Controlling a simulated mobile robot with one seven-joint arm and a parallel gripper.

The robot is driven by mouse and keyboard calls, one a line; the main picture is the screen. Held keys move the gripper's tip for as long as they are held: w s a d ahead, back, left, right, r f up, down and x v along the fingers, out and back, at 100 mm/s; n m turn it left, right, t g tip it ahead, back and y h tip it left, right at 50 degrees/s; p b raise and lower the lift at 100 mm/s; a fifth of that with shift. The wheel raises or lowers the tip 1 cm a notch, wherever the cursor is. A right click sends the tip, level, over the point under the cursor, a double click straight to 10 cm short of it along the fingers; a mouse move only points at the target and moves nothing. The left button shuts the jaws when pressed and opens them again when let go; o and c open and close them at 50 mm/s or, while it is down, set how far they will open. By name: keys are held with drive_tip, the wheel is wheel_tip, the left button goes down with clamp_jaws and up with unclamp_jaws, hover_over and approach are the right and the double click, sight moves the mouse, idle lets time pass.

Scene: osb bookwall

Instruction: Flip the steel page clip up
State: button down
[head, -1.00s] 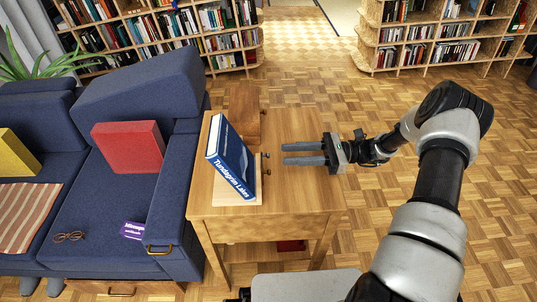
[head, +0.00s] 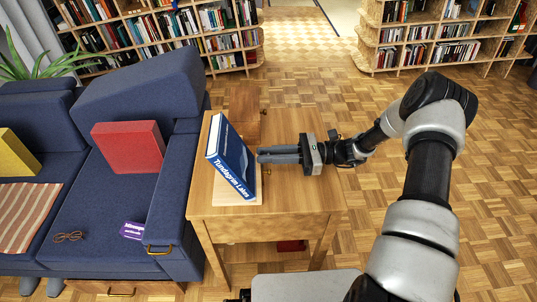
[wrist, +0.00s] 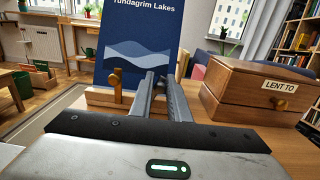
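The blue book "Tundagrim Lakes" (head: 230,160) leans on a wooden stand (head: 236,200) on the side table; its cover fills the middle top of the wrist view (wrist: 140,45). A second one is hidden by my fingers. My gripper (head: 261,155) points at the book's lower right part, fingers close together. The tips are at or nearly at the stand; what lies between them is hidden.
A wooden box (wrist: 260,95) labelled "LENT TO" stands right of my fingers in the wrist view, behind the book in the head view (head: 243,105). The side table (head: 295,200) is clear at the front right. A blue sofa (head: 115,185) borders it on the left.

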drive_tip(key=n, duration=0.1)
drive_tip(key=s+n, duration=0.1)
drive_tip(key=n, duration=0.2)
drive_tip(key=shift+s+n+b, duration=0.3)
drive_tip(key=shift+s+b, duration=0.05)
drive_tip(key=shift+b, duration=0.05)
drive_tip(key=c, duration=1.7)
unclamp_jaws()
drive_tip(key=shift+c, duration=0.2)
drive_tip(key=shift+r, duration=0.1)
drive_tip(key=shift+d, duration=0.15)
drive_tip(key=d, duration=1.7)
drive_tip(key=shift+d, duration=0.15)
